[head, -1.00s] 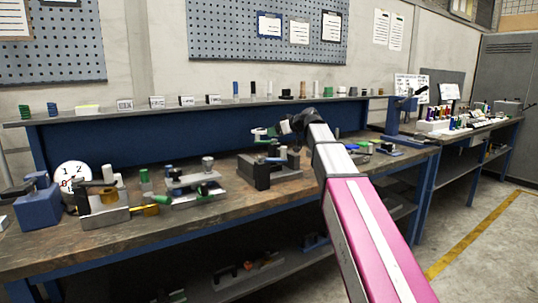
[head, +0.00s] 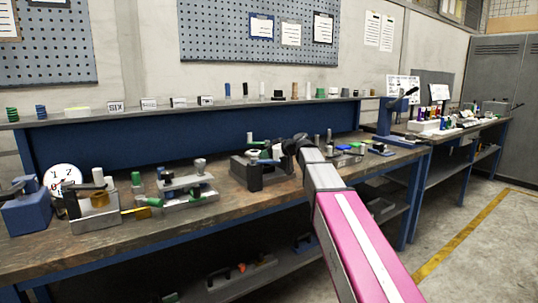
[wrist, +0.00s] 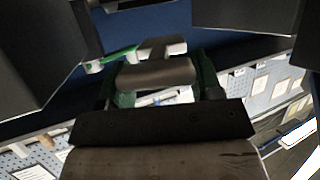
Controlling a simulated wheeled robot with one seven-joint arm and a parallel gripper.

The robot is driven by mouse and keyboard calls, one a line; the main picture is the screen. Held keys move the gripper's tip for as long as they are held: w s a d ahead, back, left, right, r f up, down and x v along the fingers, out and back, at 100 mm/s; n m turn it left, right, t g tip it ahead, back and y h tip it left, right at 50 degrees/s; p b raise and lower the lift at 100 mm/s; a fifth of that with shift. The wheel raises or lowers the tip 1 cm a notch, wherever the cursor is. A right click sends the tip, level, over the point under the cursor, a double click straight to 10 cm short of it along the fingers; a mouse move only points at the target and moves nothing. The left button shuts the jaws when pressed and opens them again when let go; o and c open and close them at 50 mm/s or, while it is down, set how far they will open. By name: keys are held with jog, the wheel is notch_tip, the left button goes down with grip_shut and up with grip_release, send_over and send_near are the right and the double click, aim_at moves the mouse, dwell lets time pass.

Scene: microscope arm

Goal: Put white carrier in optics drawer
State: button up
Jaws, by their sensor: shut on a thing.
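My gripper (head: 288,146) is at a dark fixture (head: 254,175) in the middle of the bench in the head view. In the wrist view its two dark fingers (wrist: 138,40) stand at the upper left and upper right. Between and below them I see a grey cylinder (wrist: 158,74), a light grey piece (wrist: 162,48) and a green bar (wrist: 112,58). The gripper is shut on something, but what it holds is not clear. A small white part (head: 277,151) shows beside the gripper; I cannot tell if it is the white carrier. I cannot make out the optics drawer.
A grey stand with parts (head: 188,187) and a fixture with a brass-coloured cylinder (head: 96,205) stand to the left on the wooden bench (head: 140,240). A blue stand (head: 388,118) is at the right. A back shelf (head: 130,113) carries several small items.

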jog(key=shift+f, duration=0.65)
jog(key=o, duration=1)
jog(key=shift+c, duration=0.2)
jog(key=shift+r, duration=0.15)
